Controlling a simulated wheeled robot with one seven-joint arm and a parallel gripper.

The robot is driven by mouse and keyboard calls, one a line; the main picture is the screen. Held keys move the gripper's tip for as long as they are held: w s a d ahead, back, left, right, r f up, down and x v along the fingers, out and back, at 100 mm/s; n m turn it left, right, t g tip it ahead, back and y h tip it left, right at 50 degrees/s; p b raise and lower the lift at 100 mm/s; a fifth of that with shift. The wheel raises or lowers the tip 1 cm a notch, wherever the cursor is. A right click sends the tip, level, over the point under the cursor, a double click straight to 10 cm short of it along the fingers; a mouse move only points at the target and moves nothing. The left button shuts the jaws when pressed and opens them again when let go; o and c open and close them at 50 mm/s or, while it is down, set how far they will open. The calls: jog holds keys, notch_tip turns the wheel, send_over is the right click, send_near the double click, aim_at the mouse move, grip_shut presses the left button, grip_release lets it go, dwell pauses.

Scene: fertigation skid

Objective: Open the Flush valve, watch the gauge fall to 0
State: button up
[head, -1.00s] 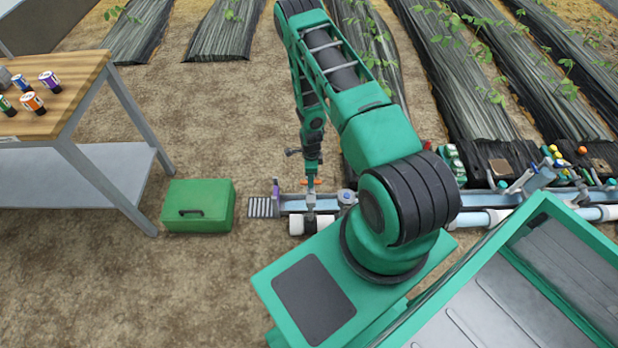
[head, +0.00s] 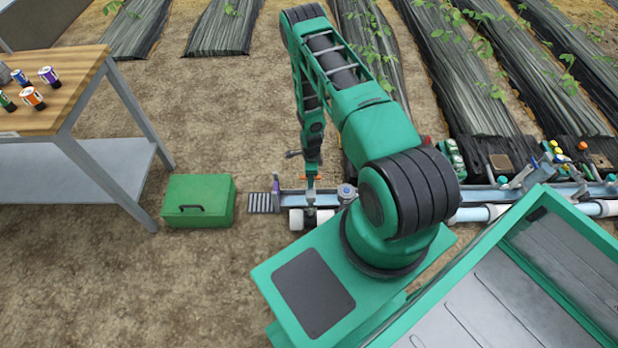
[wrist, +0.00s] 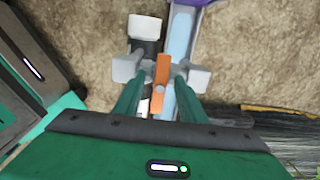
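The orange lever handle (wrist: 161,82), which I take for the Flush valve's, sits between the two grey fingertips of my gripper (wrist: 162,72) in the wrist view. The fingers are close against both its sides and look shut on it. The handle lies lengthwise along the white and black pipe (wrist: 146,47) beneath. In the head view my gripper (head: 311,180) reaches down to the orange handle at the left end of the skid. A small round gauge-like part (head: 346,192) stands just right of it; its reading is too small to tell.
A green case (head: 198,202) lies on the soil left of the skid. A wooden-topped bench (head: 72,100) with several small cans stands at far left. A purple handle (head: 277,187) is near the skid's left end. Pipes and fittings (head: 485,212) continue right, partly hidden by my arm.

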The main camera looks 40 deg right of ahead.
jog(key=o, duration=0.4)
jog(key=shift+s+f, duration=0.1)
jog(key=shift+f, duration=0.1)
jog(key=shift+f, duration=0.15)
jog(key=shift+s+a, duration=0.1)
jog(key=c, duration=0.8)
jog(key=o, duration=0.7)
jog(key=shift+o, duration=0.5)
